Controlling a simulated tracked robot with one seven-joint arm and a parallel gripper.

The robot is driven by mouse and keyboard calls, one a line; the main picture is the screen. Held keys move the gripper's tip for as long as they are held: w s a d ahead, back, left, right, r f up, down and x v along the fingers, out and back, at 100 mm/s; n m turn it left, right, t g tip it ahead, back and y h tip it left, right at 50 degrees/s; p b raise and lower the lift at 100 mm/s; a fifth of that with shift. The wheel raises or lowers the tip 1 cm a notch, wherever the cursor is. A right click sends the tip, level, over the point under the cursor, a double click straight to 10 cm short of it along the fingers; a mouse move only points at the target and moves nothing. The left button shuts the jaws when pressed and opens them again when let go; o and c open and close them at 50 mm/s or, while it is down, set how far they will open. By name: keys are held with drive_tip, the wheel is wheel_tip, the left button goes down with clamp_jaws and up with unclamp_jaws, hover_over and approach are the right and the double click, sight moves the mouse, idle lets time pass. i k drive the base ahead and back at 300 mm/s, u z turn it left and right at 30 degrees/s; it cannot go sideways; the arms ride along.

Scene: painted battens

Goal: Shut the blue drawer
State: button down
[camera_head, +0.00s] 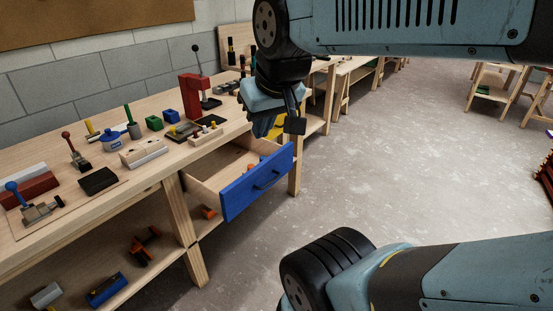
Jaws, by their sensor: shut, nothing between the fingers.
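My gripper (278,130) is above the drawer, near the bench's front edge, pointing down. It is shut and holds nothing. In the picture it overlaps the bench edge and sits just above the top of the drawer front; whether it touches the drawer I cannot tell. My arm hides part of the bench behind.
The workbench top (150,185) bears a red press (192,95), green and blue blocks, clamps and other tools. A lower shelf (110,265) holds a blue tool and an orange-brown one. The concrete floor (400,170) right of the drawer is clear. More wooden benches stand farther back.

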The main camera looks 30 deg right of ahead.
sight(220, 180)
drive_tip(key=u, duration=0.1)
drive_tip(key=i, duration=1)
drive_tip(key=z, duration=0.1)
